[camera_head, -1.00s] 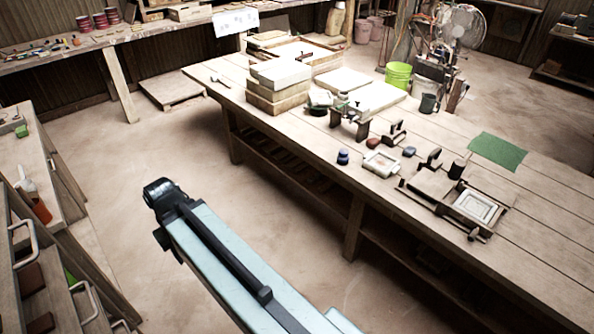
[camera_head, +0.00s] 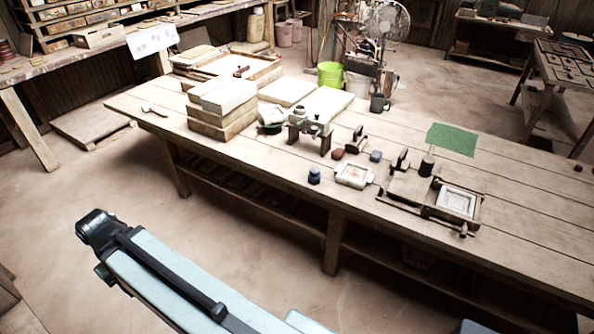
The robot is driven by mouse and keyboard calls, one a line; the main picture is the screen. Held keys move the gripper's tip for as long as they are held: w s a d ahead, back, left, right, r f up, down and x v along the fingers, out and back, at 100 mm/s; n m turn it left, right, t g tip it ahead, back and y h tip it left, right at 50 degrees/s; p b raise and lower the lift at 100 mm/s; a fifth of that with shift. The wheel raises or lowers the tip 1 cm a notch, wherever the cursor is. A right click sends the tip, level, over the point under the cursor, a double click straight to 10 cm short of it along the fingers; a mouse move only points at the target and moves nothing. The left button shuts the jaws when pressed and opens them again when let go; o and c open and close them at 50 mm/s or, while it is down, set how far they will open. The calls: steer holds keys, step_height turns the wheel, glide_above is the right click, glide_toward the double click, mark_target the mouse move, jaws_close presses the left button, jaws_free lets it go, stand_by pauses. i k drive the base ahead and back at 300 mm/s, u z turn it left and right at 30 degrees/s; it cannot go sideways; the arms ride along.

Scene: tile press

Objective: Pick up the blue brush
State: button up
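I cannot make out a clear brush shape on the long wooden table (camera_head: 250,165). A small dark blue object (camera_head: 314,176) stands near the table's front edge, left of a pale square frame (camera_head: 353,175). A smaller grey-blue object (camera_head: 376,156) sits further back, right of a reddish-brown lump (camera_head: 337,154). Either blue object could be the brush; they are too small to tell. My light blue arm link with its dark joint shows at the lower left, in front of the table and apart from it. My gripper's fingers are not visible.
A stack of pale blocks (camera_head: 222,108) stands on the table's left half. A small press (camera_head: 312,128) is in the middle, and a tile mould (camera_head: 457,203) and green cloth (camera_head: 452,140) lie to the right. Open floor (camera_head: 200,230) lies before the table.

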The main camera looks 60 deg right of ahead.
mark_target(314, 176)
steer(key=z, duration=0.35)
steer(key=i, duration=1.55)
steer(key=z, duration=0.9)
steer(key=i, duration=0.55)
steer(key=u, duration=0.4)
steer(key=k, duration=0.55)
steer(key=z, duration=0.3)
